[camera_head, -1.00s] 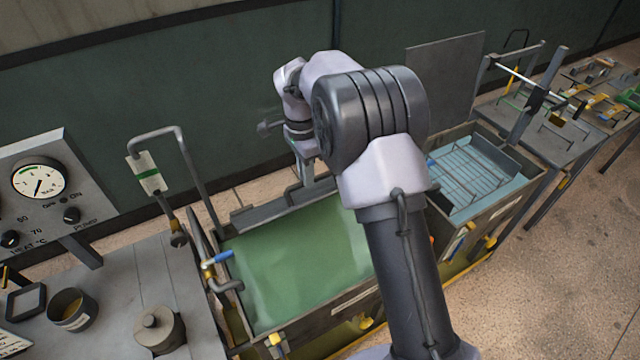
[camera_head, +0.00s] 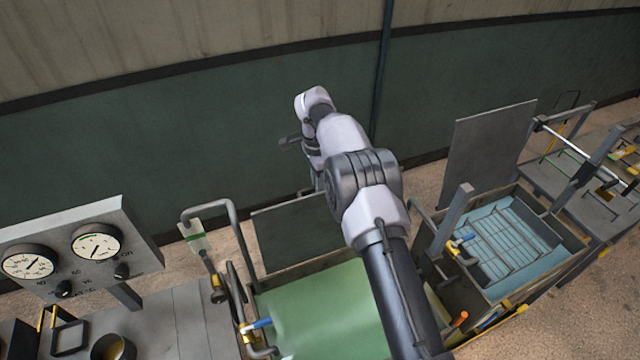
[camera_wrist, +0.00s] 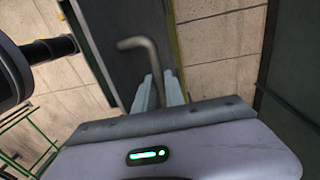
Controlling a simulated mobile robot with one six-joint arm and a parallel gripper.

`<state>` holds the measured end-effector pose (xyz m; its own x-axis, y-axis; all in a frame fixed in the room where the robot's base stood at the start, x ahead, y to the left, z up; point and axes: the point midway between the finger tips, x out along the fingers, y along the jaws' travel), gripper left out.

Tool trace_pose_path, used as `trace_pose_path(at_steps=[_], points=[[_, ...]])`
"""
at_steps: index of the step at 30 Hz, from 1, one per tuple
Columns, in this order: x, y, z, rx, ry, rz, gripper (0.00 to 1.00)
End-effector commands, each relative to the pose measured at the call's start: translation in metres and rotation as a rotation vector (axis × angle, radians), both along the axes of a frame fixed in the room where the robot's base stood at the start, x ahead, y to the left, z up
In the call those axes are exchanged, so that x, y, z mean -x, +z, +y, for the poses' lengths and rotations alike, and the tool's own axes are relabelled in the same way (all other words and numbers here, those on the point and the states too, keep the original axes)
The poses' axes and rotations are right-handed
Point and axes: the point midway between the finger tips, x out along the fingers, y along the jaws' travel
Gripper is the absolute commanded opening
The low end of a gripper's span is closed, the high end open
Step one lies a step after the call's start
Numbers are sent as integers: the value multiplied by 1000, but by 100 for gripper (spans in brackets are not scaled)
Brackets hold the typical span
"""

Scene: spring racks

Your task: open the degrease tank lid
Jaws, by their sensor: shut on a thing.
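A tank with green liquid (camera_head: 325,305) stands below my arm; I cannot read a label naming it the degrease tank. Its dark flat lid (camera_head: 290,236) stands raised along the back edge, partly hidden by my arm. My gripper (camera_head: 318,183) is at the lid's upper right part, mostly hidden behind the arm in the head view. In the wrist view, my gripper (camera_wrist: 158,90) is shut on a bent grey bar handle (camera_wrist: 147,50), beside the dark lid panel (camera_wrist: 120,40).
To the right is a tank with blue liquid (camera_head: 500,232), its grey lid (camera_head: 488,150) standing upright. A gauge panel (camera_head: 75,255) and bench are at the left. A bent pipe (camera_head: 235,225) stands at the green tank's left. A green wall (camera_head: 130,160) runs behind.

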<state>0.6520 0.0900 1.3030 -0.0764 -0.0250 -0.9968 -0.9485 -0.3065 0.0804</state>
Motion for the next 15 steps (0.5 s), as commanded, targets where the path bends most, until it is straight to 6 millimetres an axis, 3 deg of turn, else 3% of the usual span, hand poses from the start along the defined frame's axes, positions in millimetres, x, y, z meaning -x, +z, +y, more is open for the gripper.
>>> trace_pose_path(at_steps=[14,15], points=[[-2,0,1,-2,2,1,0],[-2,0,1,-2,1,1,22]])
